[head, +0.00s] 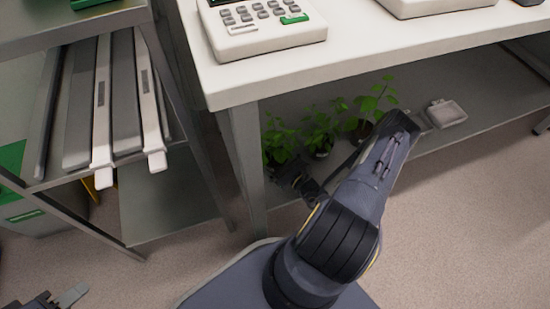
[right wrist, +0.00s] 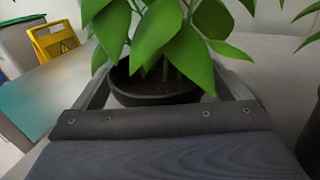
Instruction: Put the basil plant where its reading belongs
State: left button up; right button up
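Several green potted plants stand on the low shelf under the white table: a bushy one at the left (head: 281,143), one in the middle (head: 322,128) and a taller one at the right (head: 373,103). I cannot tell for sure which is the basil. My right gripper (head: 288,172) is low beside the left plant. In the right wrist view a broad-leaved plant (right wrist: 168,42) in a dark pot (right wrist: 155,92) stands between its fingers, which look spread around the pot; contact is not clear. My left gripper (head: 62,298) is at the bottom left corner, empty, its fingers partly cut off.
A grey device with keys and a green button (head: 262,27) stands on the white table (head: 370,43). A metal rack (head: 60,185) is at the left. A yellow sign (right wrist: 54,41) is in the distance.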

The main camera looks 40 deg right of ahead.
jog(key=shift+r, duration=0.1)
jog(key=shift+s+r, duration=0.1)
jog(key=shift+r, duration=0.05)
jog(key=s+p, duration=0.1)
jog(key=s, duration=0.3)
jog(key=s+p, duration=0.1)
jog(key=s, duration=0.2)
jog(key=s+d+p, duration=0.1)
jog(key=s, duration=0.3)
jog(key=shift+s, duration=0.35)
jog(key=shift+s, duration=0.1)
